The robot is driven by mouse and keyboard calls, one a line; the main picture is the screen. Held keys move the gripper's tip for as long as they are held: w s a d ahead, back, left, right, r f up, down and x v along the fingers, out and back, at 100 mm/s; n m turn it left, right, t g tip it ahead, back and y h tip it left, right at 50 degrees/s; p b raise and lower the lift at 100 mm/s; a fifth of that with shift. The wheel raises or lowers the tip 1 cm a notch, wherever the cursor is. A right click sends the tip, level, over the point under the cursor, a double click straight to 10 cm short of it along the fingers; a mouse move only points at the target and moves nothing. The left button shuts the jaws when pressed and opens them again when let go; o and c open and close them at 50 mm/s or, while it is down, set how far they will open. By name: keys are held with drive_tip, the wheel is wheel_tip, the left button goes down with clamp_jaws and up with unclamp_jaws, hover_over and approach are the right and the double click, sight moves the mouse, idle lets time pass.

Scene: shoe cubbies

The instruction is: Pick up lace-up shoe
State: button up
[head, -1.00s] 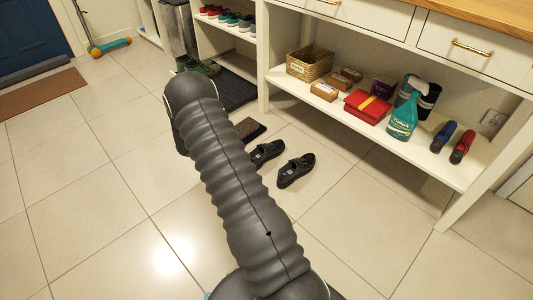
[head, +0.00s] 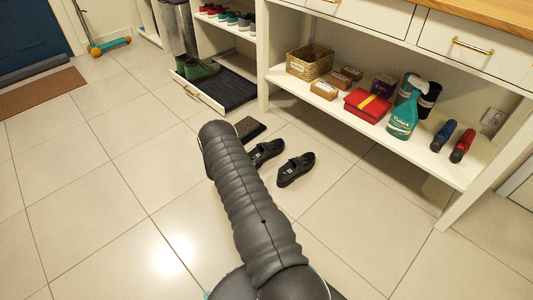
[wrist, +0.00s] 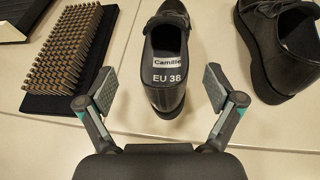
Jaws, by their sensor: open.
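Two black shoes stand on the tile floor. The left shoe (head: 267,151) also shows mid-frame in the wrist view (wrist: 165,62), heel towards me, with an insole label reading "Camille EU 38". The right shoe (head: 296,169) is at the right edge of the wrist view (wrist: 275,45), partly cut off, with what look like laces at its top. My gripper (wrist: 160,89) is open and empty, its fingers apart on either side of the left shoe's heel in the picture. I cannot tell its height above the floor. In the head view my arm hides the gripper.
A bristled boot brush (wrist: 73,48) on a dark base lies left of the shoes. A boot tray (head: 232,88) with green boots is behind. The bench shelf (head: 433,160) with a basket, boxes and spray bottle is to the right. Floor in front is clear.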

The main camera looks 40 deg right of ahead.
sight(261, 150)
drive_tip(key=shift+w+d+f, duration=0.15)
drive_tip(key=shift+d+f, duration=0.15)
drive_tip(key=shift+d, duration=0.35)
drive_tip(key=shift+s+f+b+x, duration=0.15)
drive_tip(key=shift+x, duration=1.15)
drive_tip(key=shift+s+f+b+x, duration=0.15)
drive_tip(key=shift+s+x, duration=0.05)
drive_tip(key=shift+x, duration=1.15)
drive_tip(key=shift+a, duration=0.1)
drive_tip(key=shift+r, duration=0.1)
drive_tip(key=c, duration=1.6)
drive_tip(key=shift+c, duration=0.2)
drive_tip(key=shift+r, duration=0.1)
